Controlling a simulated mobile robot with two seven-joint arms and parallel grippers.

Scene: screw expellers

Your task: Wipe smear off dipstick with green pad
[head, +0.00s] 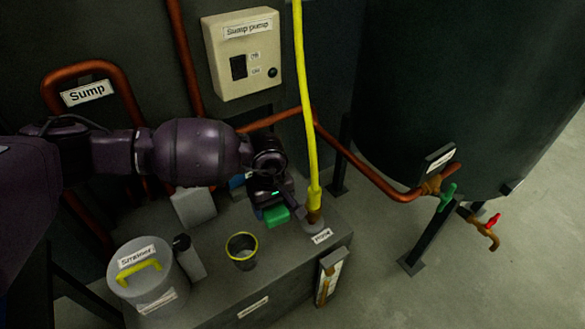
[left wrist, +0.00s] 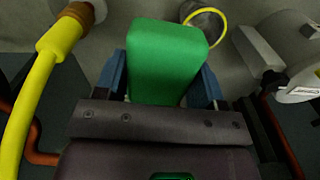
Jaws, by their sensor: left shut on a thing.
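My left gripper (head: 272,207) is shut on the green pad (head: 277,215) and holds it above the grey box top, just left of the yellow hose's lower end. In the left wrist view the pad (left wrist: 165,60) sits between the two blue fingers. I cannot make out a dipstick for certain. A narrow pale holder or plate with an orange-brown strip (head: 327,283) stands at the box's front right corner; I cannot tell whether this is it. My right gripper is not in view.
The yellow hose (head: 306,110) runs down into a collar on the grey box (head: 215,290). A tank with copper pipes and valves (head: 446,196) is at right.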

